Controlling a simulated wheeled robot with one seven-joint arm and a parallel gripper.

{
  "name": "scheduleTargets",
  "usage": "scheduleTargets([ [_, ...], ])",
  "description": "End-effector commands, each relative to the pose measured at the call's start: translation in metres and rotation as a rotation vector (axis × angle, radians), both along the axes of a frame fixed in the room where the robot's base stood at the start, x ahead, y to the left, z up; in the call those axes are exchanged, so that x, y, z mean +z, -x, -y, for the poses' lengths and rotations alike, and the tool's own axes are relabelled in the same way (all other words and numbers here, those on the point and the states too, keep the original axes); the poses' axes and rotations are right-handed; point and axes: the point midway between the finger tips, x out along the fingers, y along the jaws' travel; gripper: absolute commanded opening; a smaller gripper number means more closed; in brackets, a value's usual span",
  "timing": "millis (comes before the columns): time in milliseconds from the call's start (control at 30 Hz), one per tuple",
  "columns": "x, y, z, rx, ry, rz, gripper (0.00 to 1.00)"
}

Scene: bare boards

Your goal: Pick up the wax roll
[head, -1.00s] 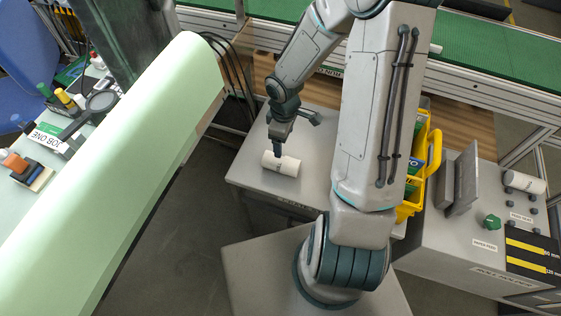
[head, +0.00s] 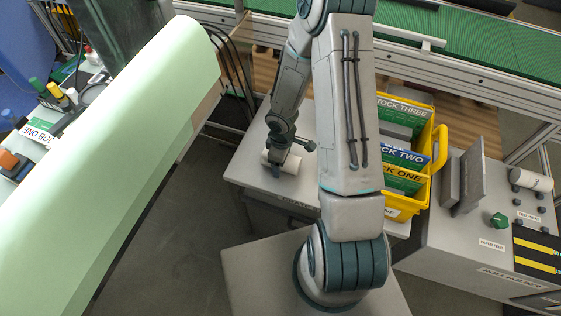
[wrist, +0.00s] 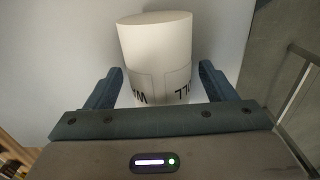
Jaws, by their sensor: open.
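The wax roll (wrist: 157,52) is a white cylinder with a label in dark letters, partly hidden behind my gripper in the wrist view. In the head view the wax roll (head: 266,157) lies on the grey table (head: 245,172), partly covered by my gripper (head: 275,166). In the wrist view my gripper (wrist: 160,92) is open, with one blue-grey finger on each side of the roll's near end. Whether the fingers touch the roll is not clear.
A yellow crate (head: 441,146) with stock cards stands right of my arm. A grey machine (head: 450,235) with a green knob and another white roll (head: 531,180) is at the right. A large pale green roll (head: 120,150) fills the left. A green conveyor (head: 480,47) runs along the back.

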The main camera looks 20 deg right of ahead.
Motion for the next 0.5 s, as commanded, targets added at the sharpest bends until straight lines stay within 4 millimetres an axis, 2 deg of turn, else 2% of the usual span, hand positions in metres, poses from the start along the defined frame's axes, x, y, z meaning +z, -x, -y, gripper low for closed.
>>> scheduleTargets([
  [267, -0.0045, -0.0003, 0.0005, 0.000, 0.001, 0.001, 0.77],
  [300, -0.0044, -0.0003, 0.0005, 0.000, 0.001, 0.001, 0.72],
  [467, -0.0043, -0.0003, 0.0005, 0.000, 0.001, 0.001, 0.27],
  [500, -0.0043, -0.0003, 0.0004, 0.000, 0.001, 0.001, 0.22],
])
